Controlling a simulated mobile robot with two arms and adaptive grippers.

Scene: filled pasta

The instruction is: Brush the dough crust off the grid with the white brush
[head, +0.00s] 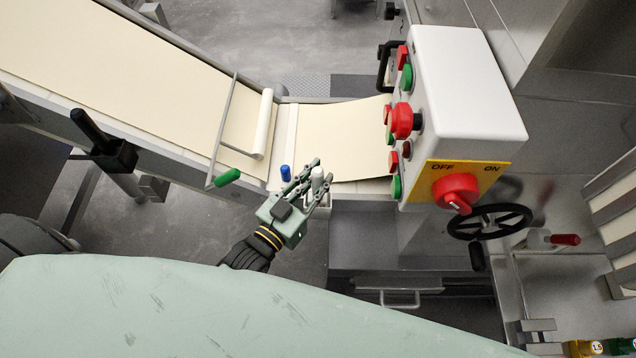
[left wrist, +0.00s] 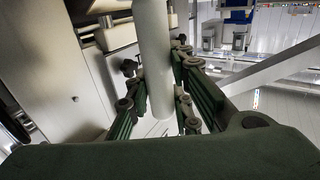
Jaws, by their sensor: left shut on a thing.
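My left gripper (head: 318,178) is beside the near edge of the conveyor, left of the control box. It is shut on a smooth white rod, which looks like the handle of the white brush (head: 317,175). In the left wrist view the white brush (left wrist: 155,55) shows as a long rod passing between the green-padded fingers of my left gripper (left wrist: 158,95). Its bristles cannot be made out. I cannot pick out the grid or any dough crust. My right gripper is not in view.
A pale dough sheet (head: 130,70) runs along the conveyor past a white roller (head: 262,125). A blue knob (head: 286,172) and green handle (head: 227,177) are left of my gripper. The white control box (head: 460,90), red switch (head: 455,190) and black handwheel (head: 490,221) stand right.

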